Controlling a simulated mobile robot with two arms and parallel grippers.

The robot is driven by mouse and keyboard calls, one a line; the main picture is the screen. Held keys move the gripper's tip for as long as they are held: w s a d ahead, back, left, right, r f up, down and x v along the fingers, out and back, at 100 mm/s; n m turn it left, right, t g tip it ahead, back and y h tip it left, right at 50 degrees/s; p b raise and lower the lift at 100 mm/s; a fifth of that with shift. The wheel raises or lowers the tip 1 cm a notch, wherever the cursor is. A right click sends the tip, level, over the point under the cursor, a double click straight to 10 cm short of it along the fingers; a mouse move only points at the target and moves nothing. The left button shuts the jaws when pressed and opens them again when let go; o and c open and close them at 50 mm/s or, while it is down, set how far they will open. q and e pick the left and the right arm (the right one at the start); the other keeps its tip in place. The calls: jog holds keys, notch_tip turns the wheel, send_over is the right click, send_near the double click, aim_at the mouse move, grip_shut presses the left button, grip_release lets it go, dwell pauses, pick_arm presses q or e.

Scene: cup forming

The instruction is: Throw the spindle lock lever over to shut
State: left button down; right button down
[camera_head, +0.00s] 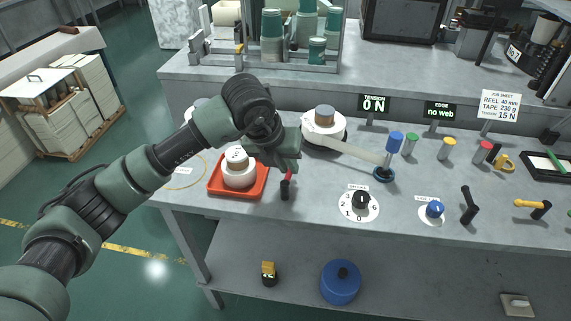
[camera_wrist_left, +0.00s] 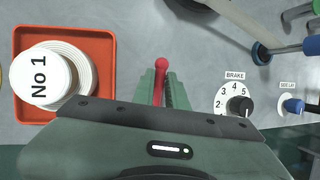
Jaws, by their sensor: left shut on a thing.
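A small lever with a red handle and black base (camera_head: 286,189) stands near the front edge of the bench, right of the orange tray; I take it as the spindle lock lever, though no label is readable on it. My left gripper (camera_head: 289,168) reaches over it from above. In the left wrist view, the red handle (camera_wrist_left: 161,66) with its rounded end sits between the two green fingers (camera_wrist_left: 163,90), which are shut on it. The lower part of the lever is hidden by the gripper there. My right gripper is not in view.
An orange tray (camera_head: 211,188) with a white reel marked No 1 (camera_head: 240,180) is close on the left. A brake dial (camera_head: 358,206) and a blue knob (camera_head: 434,209) are to the right.

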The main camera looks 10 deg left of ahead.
pick_arm(q)
jog(key=c, duration=1.4)
grip_release()
jog(key=shift+c, duration=0.2)
jog(key=p+v, duration=0.3)
jog(key=v, duration=0.5)
jog(key=shift+p, duration=0.3)
jog(key=shift+f, duration=0.1)
